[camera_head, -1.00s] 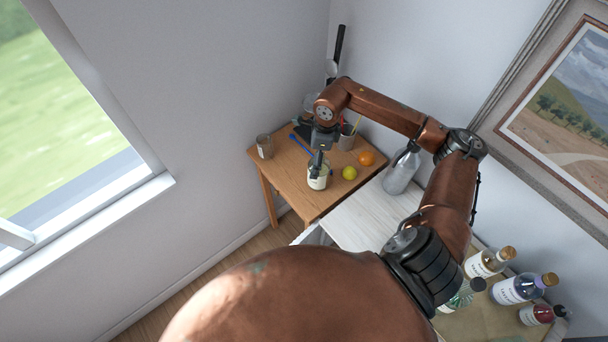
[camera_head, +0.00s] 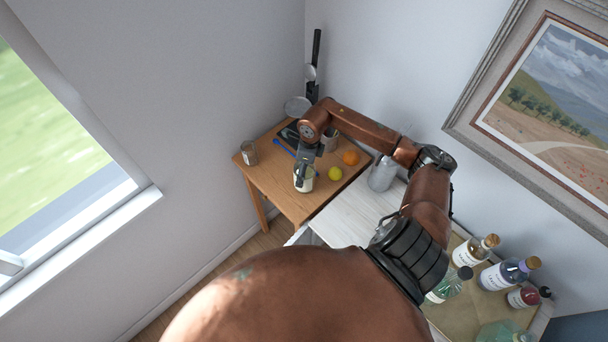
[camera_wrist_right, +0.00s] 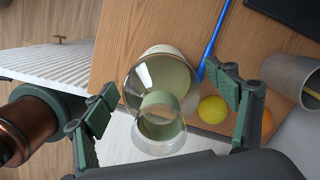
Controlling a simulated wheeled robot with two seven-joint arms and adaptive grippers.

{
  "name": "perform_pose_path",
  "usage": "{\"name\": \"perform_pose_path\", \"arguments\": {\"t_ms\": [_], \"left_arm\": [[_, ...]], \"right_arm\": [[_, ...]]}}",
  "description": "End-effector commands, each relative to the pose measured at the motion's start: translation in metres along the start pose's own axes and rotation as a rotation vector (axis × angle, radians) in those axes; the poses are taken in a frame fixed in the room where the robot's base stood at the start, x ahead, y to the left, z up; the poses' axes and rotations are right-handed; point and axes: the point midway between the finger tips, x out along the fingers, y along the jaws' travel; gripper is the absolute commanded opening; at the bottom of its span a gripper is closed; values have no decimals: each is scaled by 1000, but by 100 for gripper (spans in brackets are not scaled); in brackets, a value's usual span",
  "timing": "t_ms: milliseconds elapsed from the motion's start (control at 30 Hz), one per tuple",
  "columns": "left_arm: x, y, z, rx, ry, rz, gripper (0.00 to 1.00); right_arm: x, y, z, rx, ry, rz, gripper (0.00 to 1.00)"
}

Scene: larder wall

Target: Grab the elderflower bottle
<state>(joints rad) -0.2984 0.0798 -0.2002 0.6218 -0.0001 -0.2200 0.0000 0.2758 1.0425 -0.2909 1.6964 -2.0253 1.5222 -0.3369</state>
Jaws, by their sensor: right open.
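A clear glass bottle (camera_head: 304,184) with a pale label stands on the wooden table. Its label is too small to read, so I cannot tell whether it is the elderflower bottle. In the right wrist view the bottle (camera_wrist_right: 160,85) shows from above, with pale greenish content. My right gripper (camera_head: 307,164) is just above it. In the wrist view its open fingers (camera_wrist_right: 168,108) are on either side of the bottle's top, with gaps on both sides. Several labelled bottles, including a clear one (camera_head: 467,254) and a purple one (camera_head: 500,276), stand at the right. My left gripper is not in view.
A yellow lemon (camera_head: 335,174) and an orange (camera_head: 351,157) lie close right of the bottle. A blue pen-like stick (camera_wrist_right: 212,45) lies behind it. A cup (camera_head: 249,153) stands at the left edge.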

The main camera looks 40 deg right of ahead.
Motion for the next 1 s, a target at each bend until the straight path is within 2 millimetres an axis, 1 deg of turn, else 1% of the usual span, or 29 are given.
{"name": "perform_pose_path", "arguments": {"t_ms": [200,1000], "left_arm": [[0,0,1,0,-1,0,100],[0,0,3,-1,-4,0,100]], "right_arm": [[1,0,0,-1,0,-1,79],[0,0,0,-1,-1,-1,24]]}}
